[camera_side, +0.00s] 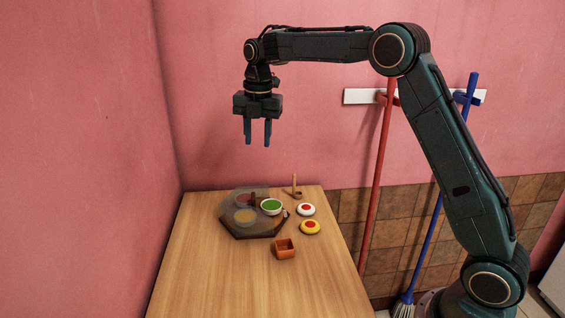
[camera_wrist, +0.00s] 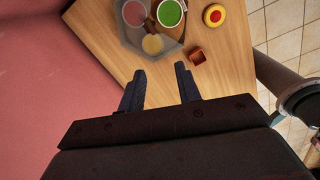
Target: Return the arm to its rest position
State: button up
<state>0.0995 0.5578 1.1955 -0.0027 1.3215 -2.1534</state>
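My gripper (camera_side: 257,142) hangs high above the wooden table, pointing down, with its two blue fingers apart and nothing between them. In the wrist view my gripper (camera_wrist: 159,82) shows the same open fingers over the table's near part. My arm reaches out from the lower right, bends at a high elbow and runs level to the left. The gripper is well clear of everything on the table.
On the wooden table (camera_side: 205,290) stands a dark tray (camera_side: 243,236) with bowls, including a green-filled one (camera_side: 271,206). An orange box (camera_side: 285,250), a white-and-red item (camera_side: 306,210) and a yellow-and-red item (camera_side: 311,227) sit nearby. Pink walls stand left and behind.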

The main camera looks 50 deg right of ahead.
jog(key=s+a+r+m+t, duration=0.1)
jog(key=s+r+m, duration=0.25)
jog(key=s, duration=0.25)
jog(key=s+a+r+m+t, duration=0.1)
jog(key=s+r+m, duration=0.1)
jog(key=s+m, duration=0.3)
jog(key=s+a+r+m, duration=0.2)
jog(key=s+r+m, duration=0.1)
jog(key=s, duration=0.4)
jog(key=s+f+m+t, duration=0.1)
jog(key=s+f+m, duration=0.1)
jog(key=s+m, duration=0.2)
jog(key=s+a+f+m+t, duration=0.1)
jog(key=s+m, duration=0.3)
jog(key=s, duration=0.4)
jog(key=s+f+m, duration=0.3)
jog(key=s+m, duration=0.1)
jog(key=s, duration=0.2)
jog(key=shift+s+a+f+t, duration=0.2)
jog(key=shift+f+t, duration=0.2)
